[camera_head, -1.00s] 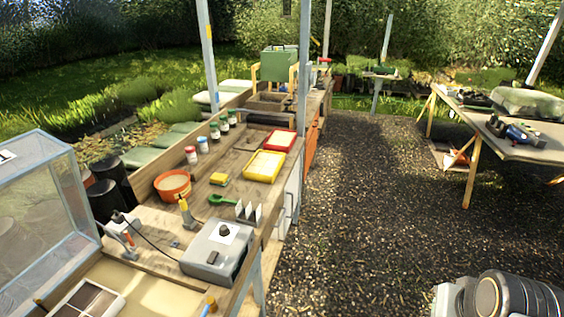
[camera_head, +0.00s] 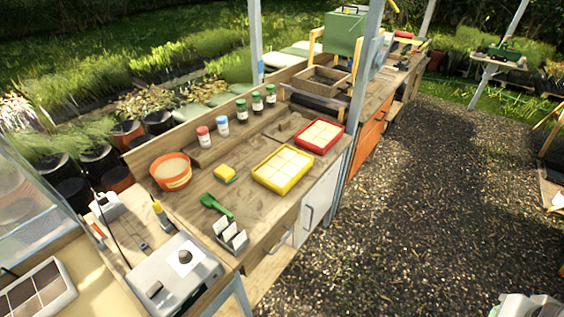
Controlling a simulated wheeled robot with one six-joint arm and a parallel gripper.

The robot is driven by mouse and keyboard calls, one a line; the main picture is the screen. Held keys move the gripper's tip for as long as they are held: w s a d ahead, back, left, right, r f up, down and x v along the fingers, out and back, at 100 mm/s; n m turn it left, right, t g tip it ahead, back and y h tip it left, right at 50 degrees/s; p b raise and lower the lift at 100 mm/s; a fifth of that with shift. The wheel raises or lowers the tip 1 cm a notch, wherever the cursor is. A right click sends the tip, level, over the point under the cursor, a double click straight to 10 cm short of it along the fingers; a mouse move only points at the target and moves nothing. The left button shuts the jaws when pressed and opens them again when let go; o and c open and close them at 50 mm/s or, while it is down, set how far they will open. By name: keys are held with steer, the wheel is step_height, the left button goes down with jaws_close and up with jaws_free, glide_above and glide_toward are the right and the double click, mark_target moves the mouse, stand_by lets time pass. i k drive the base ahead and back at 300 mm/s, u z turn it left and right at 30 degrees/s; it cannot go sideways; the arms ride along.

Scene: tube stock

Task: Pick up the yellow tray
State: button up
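The yellow tray (camera_head: 283,169) lies flat on the wooden workbench (camera_head: 243,214), near its front edge. It is a shallow rectangular tray with several pale square cells. The whole tray is visible and nothing covers it. My gripper's fingers do not show. A grey and white machine part, which may be part of my arm, shows at the bottom right corner, well apart from the tray.
A red tray (camera_head: 320,136) sits just behind the yellow one. A yellow sponge (camera_head: 225,173), green scoop (camera_head: 216,205), orange pot (camera_head: 172,172) and white labels (camera_head: 231,236) lie to the left. A post (camera_head: 357,85) rises at the right. Open gravel (camera_head: 420,210) lies in front.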

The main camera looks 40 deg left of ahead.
mark_target(282, 170)
steer(key=u, duration=0.7)
steer(key=i, duration=0.9)
steer(key=u, duration=1.4)
steer(key=i, duration=0.35)
steer(key=u, duration=0.25)
